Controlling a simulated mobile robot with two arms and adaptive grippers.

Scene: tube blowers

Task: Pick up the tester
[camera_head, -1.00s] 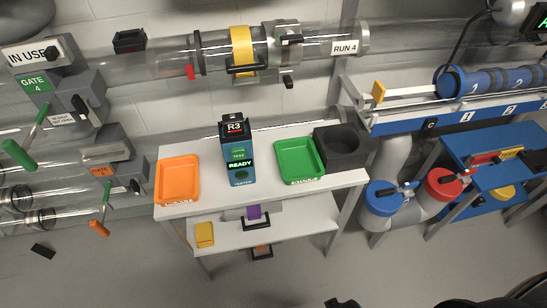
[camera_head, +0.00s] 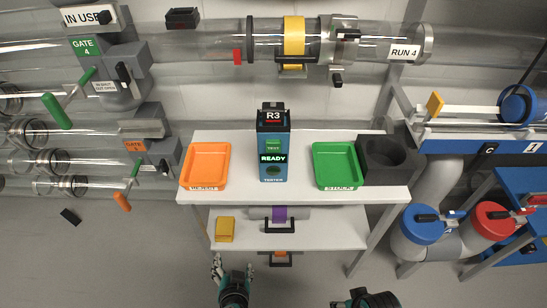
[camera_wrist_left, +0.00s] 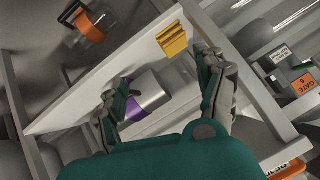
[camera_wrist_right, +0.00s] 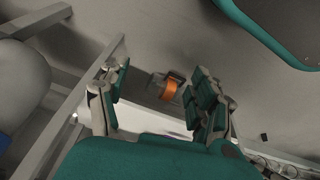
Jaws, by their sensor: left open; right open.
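The tester (camera_head: 273,150) is a tall blue box with a black top reading R3, a green TEST patch and a READY display. It stands upright at the middle of the white table's top shelf. My left gripper (camera_head: 232,262) is open and empty in front of the table, below and left of the tester. In the left wrist view my left gripper (camera_wrist_left: 160,85) has its fingers spread before the lower shelf. My right gripper (camera_wrist_right: 160,95) is open and empty; only a dark part of that arm shows at the head view's bottom edge. The tester is in neither wrist view.
An orange tray (camera_head: 206,165) lies left of the tester and a green tray (camera_head: 336,165) right of it. A dark holder (camera_head: 388,158) stands at the table's right end. The lower shelf (camera_head: 340,235) bears a yellow block (camera_head: 225,229) and a purple-banded canister (camera_head: 280,215).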

